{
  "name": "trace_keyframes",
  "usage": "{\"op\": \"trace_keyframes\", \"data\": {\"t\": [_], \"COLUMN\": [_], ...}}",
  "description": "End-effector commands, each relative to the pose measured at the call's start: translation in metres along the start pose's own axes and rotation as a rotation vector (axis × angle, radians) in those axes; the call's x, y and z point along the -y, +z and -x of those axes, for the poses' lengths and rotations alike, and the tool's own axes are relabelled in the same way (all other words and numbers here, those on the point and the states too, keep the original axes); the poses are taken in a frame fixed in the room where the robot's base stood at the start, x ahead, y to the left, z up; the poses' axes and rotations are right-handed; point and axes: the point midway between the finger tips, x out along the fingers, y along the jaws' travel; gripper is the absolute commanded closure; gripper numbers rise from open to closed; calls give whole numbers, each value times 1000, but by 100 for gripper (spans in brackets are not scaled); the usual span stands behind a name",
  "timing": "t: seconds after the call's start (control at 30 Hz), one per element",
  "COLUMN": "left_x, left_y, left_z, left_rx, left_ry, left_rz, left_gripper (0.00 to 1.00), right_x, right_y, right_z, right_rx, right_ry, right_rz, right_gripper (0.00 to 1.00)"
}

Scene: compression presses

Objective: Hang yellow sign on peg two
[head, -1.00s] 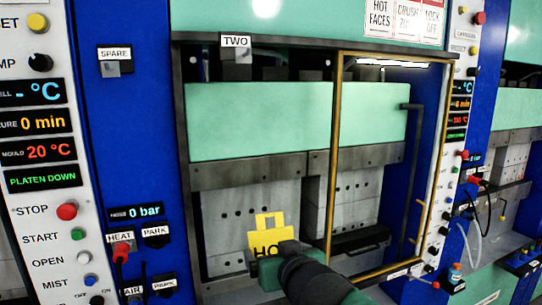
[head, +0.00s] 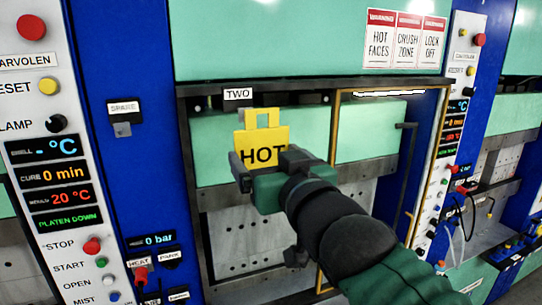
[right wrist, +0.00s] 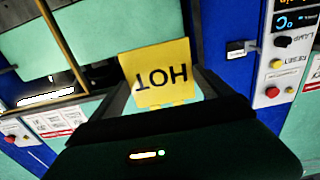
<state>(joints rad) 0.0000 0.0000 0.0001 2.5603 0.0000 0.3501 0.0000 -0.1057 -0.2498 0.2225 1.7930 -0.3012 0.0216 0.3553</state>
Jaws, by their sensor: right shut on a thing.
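The yellow sign (head: 262,138) reads HOT and has a looped handle at its top. My right gripper (head: 262,172) is shut on its lower part and holds it upright in front of the press opening. In the right wrist view the sign (right wrist: 157,72) appears upside down between the fingers (right wrist: 160,98). The label TWO (head: 238,94) is on the dark top beam of the press frame, just above and left of the sign's handle. A small dark part shows under the label; the peg itself is hard to make out. My left gripper is not in view.
A SPARE label with a grey peg block (head: 122,130) is on the blue column at left. A control panel (head: 50,150) stands at far left. A yellow-framed guard door (head: 333,150) is right of the sign. Red-and-white warning signs (head: 407,38) are above.

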Motion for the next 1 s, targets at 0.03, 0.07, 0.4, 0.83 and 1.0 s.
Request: {"op": "trace_keyframes", "data": {"t": [0.03,0.07,0.4,0.83,1.0], "left_x": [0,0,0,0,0], "left_y": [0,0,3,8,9], "left_z": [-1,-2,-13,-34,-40], "left_rx": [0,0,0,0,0], "left_ry": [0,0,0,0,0], "left_rz": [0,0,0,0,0], "left_gripper": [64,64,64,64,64], "right_x": [-1,-1,-1,0,0], "right_y": [1,2,5,8,9], "right_z": [-4,-6,-30,-61,-73], "right_rx": [0,0,1,0,0], "right_ry": [2,2,2,-1,0], "right_rz": [0,0,-1,-1,-2], "right_gripper": [58,58,58,58,58]}}
